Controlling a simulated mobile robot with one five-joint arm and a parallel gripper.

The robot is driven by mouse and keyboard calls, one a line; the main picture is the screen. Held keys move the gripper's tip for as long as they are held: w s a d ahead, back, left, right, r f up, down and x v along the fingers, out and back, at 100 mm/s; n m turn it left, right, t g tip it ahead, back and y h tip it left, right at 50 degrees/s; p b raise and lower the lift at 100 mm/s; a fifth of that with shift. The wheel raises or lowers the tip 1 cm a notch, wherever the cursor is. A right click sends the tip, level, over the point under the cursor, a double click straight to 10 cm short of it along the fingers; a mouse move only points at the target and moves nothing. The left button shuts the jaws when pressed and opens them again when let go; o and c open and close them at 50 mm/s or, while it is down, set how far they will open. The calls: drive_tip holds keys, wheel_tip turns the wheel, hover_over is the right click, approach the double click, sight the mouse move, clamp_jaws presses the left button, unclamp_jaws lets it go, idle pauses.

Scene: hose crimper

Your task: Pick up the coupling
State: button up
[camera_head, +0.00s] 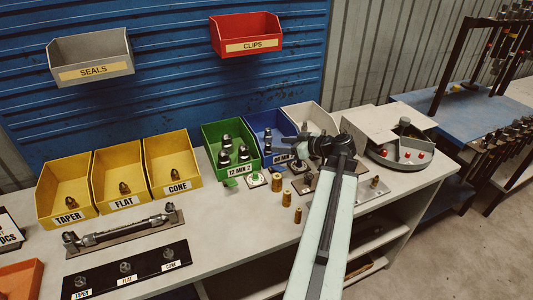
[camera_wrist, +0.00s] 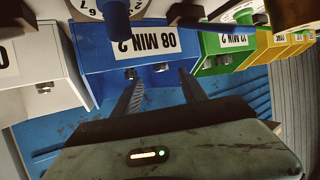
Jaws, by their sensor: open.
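Dark metal couplings (camera_head: 243,153) stand in the green bin (camera_head: 208,146) labelled 12 MIN 2. The blue bin (camera_head: 255,124) beside it, labelled 08 MIN 2, also holds small dark couplings, partly hidden in the head view. My gripper (camera_head: 300,146) is over the front of the blue bin at its right side. In the wrist view the scene is upside down. There my open gripper (camera_wrist: 160,76) has nothing between its fingers and points at the blue bin (camera_wrist: 100,58). A coupling (camera_wrist: 162,68) shows between the fingertips. Which coupling the task means, I cannot tell.
A white bin (camera_head: 325,114) stands right of the blue one. Yellow bins (camera_head: 120,160) stand left. Small brass sleeves (camera_head: 287,200) stand in front, near my arm. A grey round tray (camera_head: 412,158) sits to the right. Grey and red bins hang on the wall.

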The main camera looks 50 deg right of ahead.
sight(268, 143)
drive_tip(key=b+x, duration=0.1)
drive_tip(key=x, duration=0.4)
drive_tip(key=shift+a, duration=0.1)
drive_tip(key=shift+s+r, duration=0.1)
drive_tip(key=shift+r, duration=0.05)
clamp_jaws()
drive_tip(key=shift+r, duration=0.1)
wheel_tip(268, 143, up, 10)
drive_tip(key=p, duration=0.9)
drive_tip(key=shift+p, duration=0.3)
